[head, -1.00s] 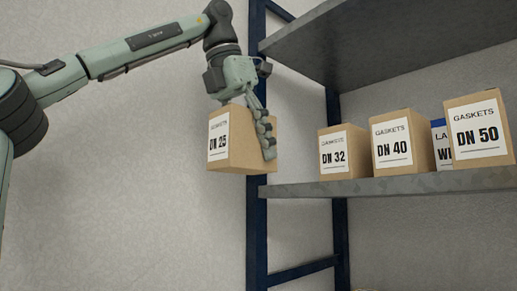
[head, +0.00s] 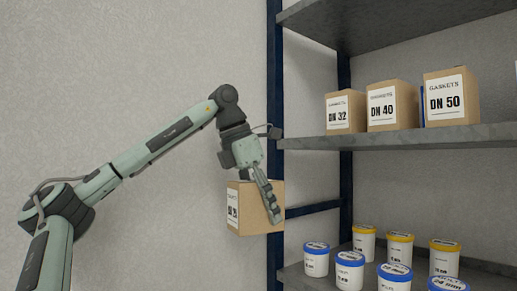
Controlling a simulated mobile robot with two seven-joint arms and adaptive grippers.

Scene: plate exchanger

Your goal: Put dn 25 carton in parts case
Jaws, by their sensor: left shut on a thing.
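The DN 25 carton (head: 246,208) is a brown gaskets box with a white label, now seen at an angle. My left gripper (head: 270,205) is shut on it and holds it in the air, left of the shelf rack and below the level of the upper cartons. One finger lies across its right-hand side; the other finger is hidden. My right gripper is not in view. No parts case shows in this view.
A shelf (head: 400,140) holds the DN 32 (head: 345,112), DN 40 (head: 393,105) and DN 50 (head: 450,97) cartons. A lower shelf (head: 300,278) holds several blue-lidded and yellow-lidded tubs (head: 349,270). The dark blue rack post (head: 274,90) stands close to the held carton.

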